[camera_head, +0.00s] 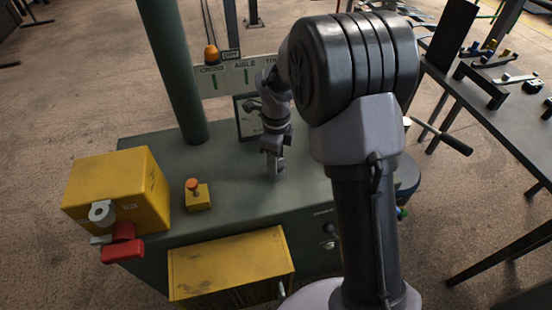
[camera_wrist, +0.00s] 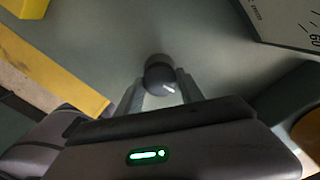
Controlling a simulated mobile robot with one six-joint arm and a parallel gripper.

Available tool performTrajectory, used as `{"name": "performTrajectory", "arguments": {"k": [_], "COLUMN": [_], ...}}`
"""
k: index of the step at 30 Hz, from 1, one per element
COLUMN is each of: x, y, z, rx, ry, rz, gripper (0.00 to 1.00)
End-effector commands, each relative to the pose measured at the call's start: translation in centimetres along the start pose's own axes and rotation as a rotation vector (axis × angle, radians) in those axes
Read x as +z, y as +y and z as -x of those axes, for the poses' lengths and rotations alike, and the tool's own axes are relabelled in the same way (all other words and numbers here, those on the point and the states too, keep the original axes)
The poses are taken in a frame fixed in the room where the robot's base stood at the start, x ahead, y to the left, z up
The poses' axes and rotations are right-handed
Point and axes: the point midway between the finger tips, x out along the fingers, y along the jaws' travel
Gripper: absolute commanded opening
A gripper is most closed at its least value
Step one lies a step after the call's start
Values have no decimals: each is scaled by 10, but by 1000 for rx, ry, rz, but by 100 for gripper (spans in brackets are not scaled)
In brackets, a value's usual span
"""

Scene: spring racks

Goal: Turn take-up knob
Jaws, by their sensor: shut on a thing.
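The take-up knob (camera_wrist: 161,76) is a small dark round knob with a white pointer line, standing on the grey-green cabinet top (camera_wrist: 190,40). In the wrist view it sits between the two fingers of my gripper (camera_wrist: 160,90). The fingers are shut on it, one on each side. The pointer line slants down to the right in that view. In the head view my gripper (camera_head: 273,172) points down at the cabinet top (camera_head: 230,165), and the knob is hidden by it.
A yellow box (camera_head: 115,190) with a red handle (camera_head: 122,244) and an orange button on a small yellow base (camera_head: 198,198) stand left of my gripper. A green post (camera_head: 172,70) and a sign panel (camera_head: 236,76) rise behind. A dark bench (camera_head: 500,110) is at right.

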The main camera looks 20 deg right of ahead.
Motion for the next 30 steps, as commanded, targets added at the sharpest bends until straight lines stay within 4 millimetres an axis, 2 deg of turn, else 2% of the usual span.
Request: {"name": "performTrajectory", "arguments": {"k": [7,8,10,11,19,22,26,30], "x": [0,0,0,0,0,0,1,1], "y": [0,0,0,0,0,0,-1,-1], "z": [0,0,0,0,0,12,51,101], "rx": [1,1,1,1,0,-2,-3,-3], "ry": [0,0,0,0,0,-1,-3,-3], "rz": [0,0,0,1,1,1,0,0], "gripper": [4,50,64,66,66,66,66,66]}}
